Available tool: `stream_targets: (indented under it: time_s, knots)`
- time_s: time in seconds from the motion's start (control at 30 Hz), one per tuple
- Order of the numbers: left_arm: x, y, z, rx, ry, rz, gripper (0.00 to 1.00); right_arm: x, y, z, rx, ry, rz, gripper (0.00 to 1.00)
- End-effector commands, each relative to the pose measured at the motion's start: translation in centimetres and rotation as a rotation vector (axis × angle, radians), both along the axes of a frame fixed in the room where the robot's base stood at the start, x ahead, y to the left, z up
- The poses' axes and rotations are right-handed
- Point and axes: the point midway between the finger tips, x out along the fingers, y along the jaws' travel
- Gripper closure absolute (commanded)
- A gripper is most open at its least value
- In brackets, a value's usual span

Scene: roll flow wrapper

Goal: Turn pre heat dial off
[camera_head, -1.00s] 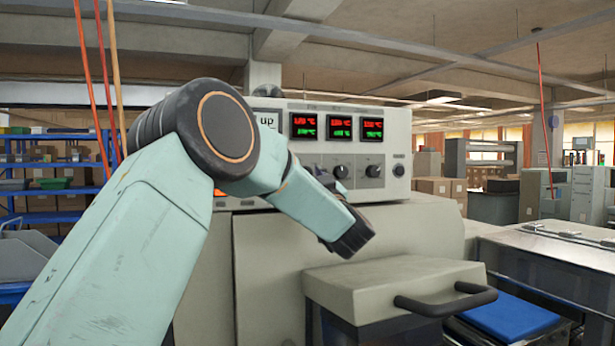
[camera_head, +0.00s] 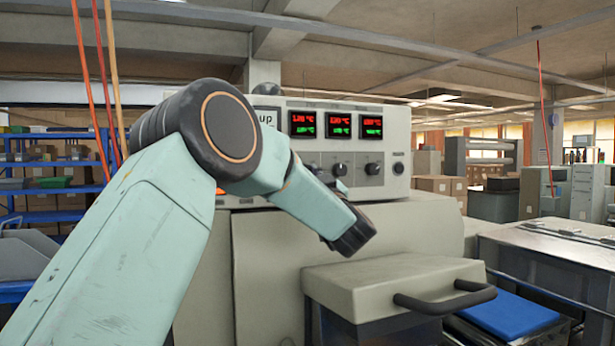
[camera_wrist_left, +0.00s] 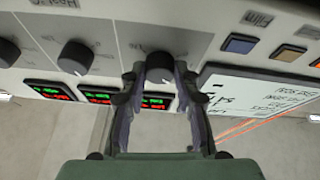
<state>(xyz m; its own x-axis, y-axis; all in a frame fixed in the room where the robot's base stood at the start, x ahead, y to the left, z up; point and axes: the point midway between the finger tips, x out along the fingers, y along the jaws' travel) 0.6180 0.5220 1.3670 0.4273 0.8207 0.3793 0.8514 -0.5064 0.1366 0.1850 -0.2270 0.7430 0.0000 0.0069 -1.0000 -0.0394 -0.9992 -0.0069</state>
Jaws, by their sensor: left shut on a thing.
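The control panel (camera_head: 295,150) of the beige machine is ahead, with a row of dark dials below its displays. In the left wrist view, where the panel appears upside down, my left gripper (camera_wrist_left: 160,80) is shut on a dark round dial (camera_wrist_left: 160,66), one finger on each side. This dial is the one nearest the white sign (camera_wrist_left: 250,103); its label is too blurred to read. In the head view, my arm hides this dial and most of the gripper. Two other dials (camera_head: 340,169) (camera_head: 373,168) are visible to its right. My right gripper is not in view.
Several red-and-green temperature displays (camera_head: 340,125) sit above the dials. Coloured square buttons (camera_wrist_left: 239,43) are beside the held dial. A beige lidded box with a black handle (camera_head: 445,300) juts out below. A metal table (camera_head: 560,260) stands at the right.

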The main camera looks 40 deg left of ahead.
Motion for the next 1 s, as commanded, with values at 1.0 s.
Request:
stream_targets:
  time_s: [1.0]
  knots:
    - [0.6, -0.3, 0.3, -0.373, -0.725, -0.001, 1.00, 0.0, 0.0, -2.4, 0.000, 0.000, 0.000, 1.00]
